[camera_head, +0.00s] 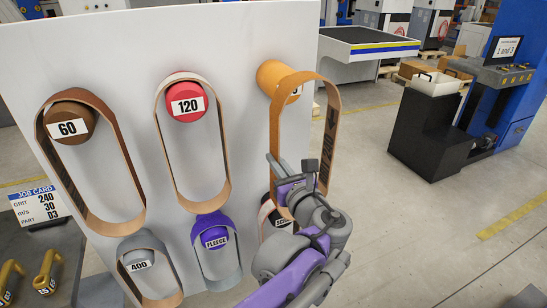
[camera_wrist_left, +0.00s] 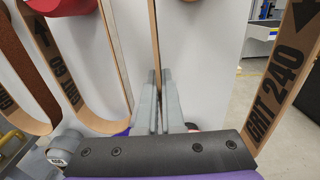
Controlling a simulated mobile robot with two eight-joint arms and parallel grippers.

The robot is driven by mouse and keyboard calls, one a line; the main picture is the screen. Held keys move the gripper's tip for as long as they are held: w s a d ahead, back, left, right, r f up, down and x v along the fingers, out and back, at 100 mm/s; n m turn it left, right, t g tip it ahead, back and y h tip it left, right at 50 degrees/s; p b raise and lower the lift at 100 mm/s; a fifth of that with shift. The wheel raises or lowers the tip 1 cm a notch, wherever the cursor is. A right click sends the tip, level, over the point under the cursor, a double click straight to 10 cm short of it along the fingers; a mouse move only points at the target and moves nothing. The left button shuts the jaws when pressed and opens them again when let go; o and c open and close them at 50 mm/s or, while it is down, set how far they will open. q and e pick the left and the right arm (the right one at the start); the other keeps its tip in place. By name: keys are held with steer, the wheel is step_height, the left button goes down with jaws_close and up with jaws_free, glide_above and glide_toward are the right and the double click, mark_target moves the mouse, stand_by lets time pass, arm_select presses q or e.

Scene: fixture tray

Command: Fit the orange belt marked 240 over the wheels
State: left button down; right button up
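The orange-tan belt marked GRIT 240 (camera_head: 333,110) is a tall loop at the right of the grey panel. It appears off its orange peg (camera_head: 270,77), with its left strand crossing in front of the peg. My left gripper (camera_head: 281,172) is at the belt's left strand. In the left wrist view the fingers (camera_wrist_left: 158,105) are close together on that strand, seen edge-on. The strand with the 240 print (camera_wrist_left: 283,72) is to their right. The belt's lower end is partly hidden by my left arm. My right gripper is not in view. I see no wheels for the belt.
The panel (camera_head: 235,60) holds other belts on pegs: 60 (camera_head: 67,127), 120 (camera_head: 188,107), 400 (camera_head: 138,265) and FLEECE (camera_head: 213,238). Another low peg (camera_head: 268,215) is partly hidden. A job card (camera_head: 38,203) reads grit 240. A blue machine (camera_head: 520,90) stands right, beyond open floor.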

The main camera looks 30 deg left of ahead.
arm_select(q)
steer(key=shift+d, duration=0.1)
steer(key=shift+v, duration=2.95)
